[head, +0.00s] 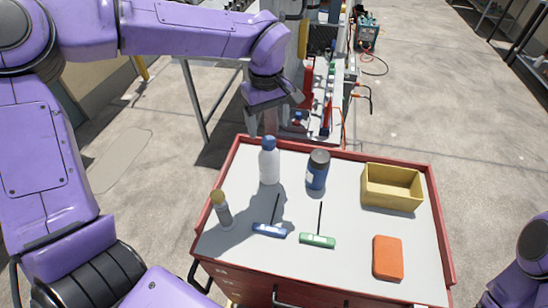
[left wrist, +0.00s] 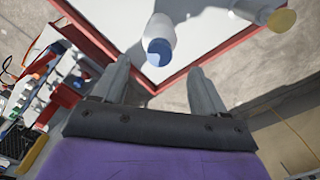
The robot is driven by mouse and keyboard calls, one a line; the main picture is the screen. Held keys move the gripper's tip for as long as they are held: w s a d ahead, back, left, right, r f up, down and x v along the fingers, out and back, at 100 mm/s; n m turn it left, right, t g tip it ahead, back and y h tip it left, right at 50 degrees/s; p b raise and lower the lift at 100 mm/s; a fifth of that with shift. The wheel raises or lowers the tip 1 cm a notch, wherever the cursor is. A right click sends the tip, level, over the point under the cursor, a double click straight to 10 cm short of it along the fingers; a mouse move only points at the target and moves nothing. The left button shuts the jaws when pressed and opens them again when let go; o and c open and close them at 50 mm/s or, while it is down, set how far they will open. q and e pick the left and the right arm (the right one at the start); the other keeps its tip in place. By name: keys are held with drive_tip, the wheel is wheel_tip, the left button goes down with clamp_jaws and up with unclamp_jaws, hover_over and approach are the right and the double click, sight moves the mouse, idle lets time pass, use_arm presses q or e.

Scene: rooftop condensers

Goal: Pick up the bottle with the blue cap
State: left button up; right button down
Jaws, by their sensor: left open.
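The white bottle with the blue cap (head: 269,165) stands upright near the back left of the red cart's grey top (head: 345,218). My left gripper (head: 264,125) is open and empty, fingers pointing down, just behind and above the bottle. In the left wrist view, the bottle (left wrist: 160,28) and its blue cap lie beyond the two spread fingertips of my left gripper (left wrist: 158,68), roughly centred between them and apart from both. My right gripper is not in view; only a purple part of that arm shows at the lower right.
A dark bottle with a blue label (head: 317,171) stands right of the white bottle. A grey bottle with a tan cap (head: 221,210) stands front left. Blue (head: 269,230) and green (head: 317,240) handled tools, a yellow bin (head: 392,188) and an orange block (head: 388,258) occupy the rest.

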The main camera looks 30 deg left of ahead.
sight(268, 141)
use_arm(q)
drive_tip(key=shift+s+f, duration=0.65)
drive_tip(key=shift+s, duration=0.15)
drive_tip(key=f, duration=0.1)
drive_tip(key=w+f+p, duration=0.1)
drive_tip(key=f, duration=0.1)
drive_tip(key=w+f, duration=0.1)
drive_tip(key=f, duration=0.1)
drive_tip(key=shift+w+d+f, duration=0.1)
drive_tip(key=shift+f, duration=0.15)
drive_tip(key=shift+s+r, duration=0.25)
drive_tip(key=shift+s, duration=0.15)
drive_tip(key=shift+c, duration=0.4)
clamp_jaws()
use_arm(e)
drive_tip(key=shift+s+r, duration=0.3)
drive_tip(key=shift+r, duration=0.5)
